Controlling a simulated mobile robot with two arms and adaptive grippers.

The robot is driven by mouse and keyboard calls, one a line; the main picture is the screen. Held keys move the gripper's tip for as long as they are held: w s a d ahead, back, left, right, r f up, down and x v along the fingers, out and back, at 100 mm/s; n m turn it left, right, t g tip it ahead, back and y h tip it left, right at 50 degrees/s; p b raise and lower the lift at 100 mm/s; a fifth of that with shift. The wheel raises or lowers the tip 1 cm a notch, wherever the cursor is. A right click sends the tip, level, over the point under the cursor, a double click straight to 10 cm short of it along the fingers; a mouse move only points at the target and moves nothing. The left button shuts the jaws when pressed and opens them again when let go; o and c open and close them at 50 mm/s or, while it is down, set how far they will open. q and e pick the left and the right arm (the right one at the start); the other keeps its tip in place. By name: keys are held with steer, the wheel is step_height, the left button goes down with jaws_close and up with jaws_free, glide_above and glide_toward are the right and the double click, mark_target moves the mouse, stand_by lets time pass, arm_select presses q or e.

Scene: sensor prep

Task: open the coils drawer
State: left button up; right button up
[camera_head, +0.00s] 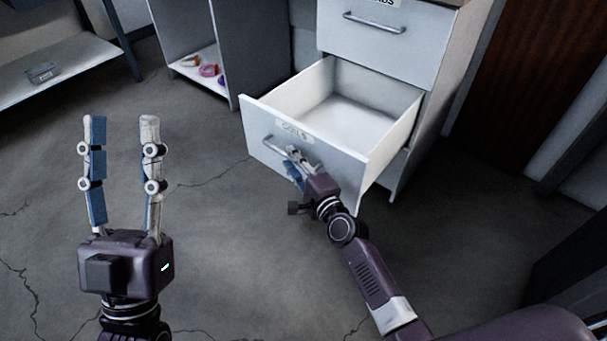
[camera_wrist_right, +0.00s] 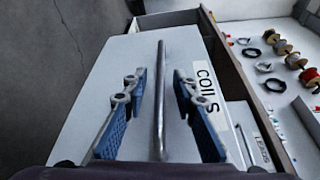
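The coils drawer (camera_head: 275,150) is a white drawer with a COILS label (camera_head: 293,130), pulled well out of the cabinet; its visible inside looks empty. Its bar handle (camera_head: 268,141) runs across the front and also shows in the right wrist view (camera_wrist_right: 160,75). My right gripper (camera_head: 293,158) is at the drawer front. In the right wrist view its blue-padded fingers (camera_wrist_right: 160,92) stand on either side of the handle, with a gap on both sides. My left gripper (camera_head: 121,120) is open and empty over the floor, left of the drawer.
A closed drawer (camera_head: 385,40) with its own handle sits above the open one. A shelf unit (camera_head: 185,50) with small coloured coils stands behind left. The right wrist view shows several spools (camera_wrist_right: 292,58) and a LEADS label (camera_wrist_right: 262,150). The grey floor (camera_head: 215,245) is clear.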

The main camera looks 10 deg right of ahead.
steer(key=v, duration=1)
